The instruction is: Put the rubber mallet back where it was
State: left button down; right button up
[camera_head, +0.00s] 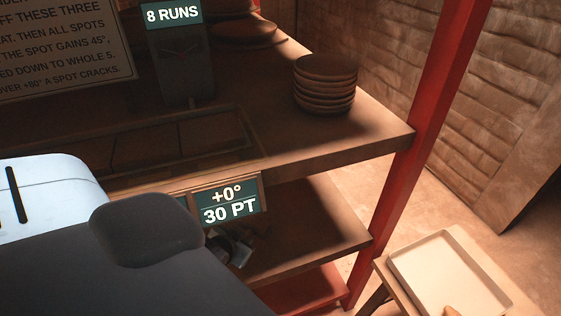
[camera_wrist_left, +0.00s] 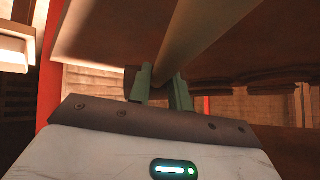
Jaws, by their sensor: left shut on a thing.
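My left gripper (camera_head: 232,248) shows only in part in the head view, low beside the shelf, behind my own arm and under a small sign. In the left wrist view its two green fingers (camera_wrist_left: 163,92) are shut on a long pale-brown rod (camera_wrist_left: 200,35), which looks like the handle of the rubber mallet. The rod runs up and away from the fingers. The mallet's head cannot be made out in either view. My right gripper is not in view.
A red-framed rack has an upper shelf (camera_head: 345,145) and a lower shelf (camera_head: 315,235). A stack of brown plates (camera_head: 325,85) stands on the upper one. A sign reading "+0° 30 PT" (camera_head: 228,202) hangs at its front edge. A pale tray (camera_head: 450,275) lies on a small table at lower right.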

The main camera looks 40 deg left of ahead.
pick_arm(q)
jog(key=shift+n+y, duration=0.5)
jog(key=shift+n, duration=0.1)
jog(key=a, duration=0.1)
jog(key=a+f, duration=0.1)
jog(key=a, duration=0.1)
jog(key=a+f, duration=0.1)
jog(key=a, duration=0.1)
jog(key=shift+a+f+b, duration=0.1)
jog(key=shift+b, duration=0.3)
jog(key=shift+a, duration=0.2)
jog(key=w, duration=0.5)
jog(key=w+f, duration=0.1)
jog(key=w, duration=0.4)
jog(key=w+b, duration=0.1)
jog(key=w, duration=0.4)
jog(key=shift+w+a+f, duration=0.1)
jog(key=shift+w+f, duration=0.05)
jog(key=shift+w, duration=0.25)
notch_tip(320, 180, down, 3)
jog(key=shift+w+f+b, duration=0.1)
jog(key=shift+f+b, duration=0.05)
jog(key=shift+b, duration=0.15)
jog(key=shift+f, duration=0.1)
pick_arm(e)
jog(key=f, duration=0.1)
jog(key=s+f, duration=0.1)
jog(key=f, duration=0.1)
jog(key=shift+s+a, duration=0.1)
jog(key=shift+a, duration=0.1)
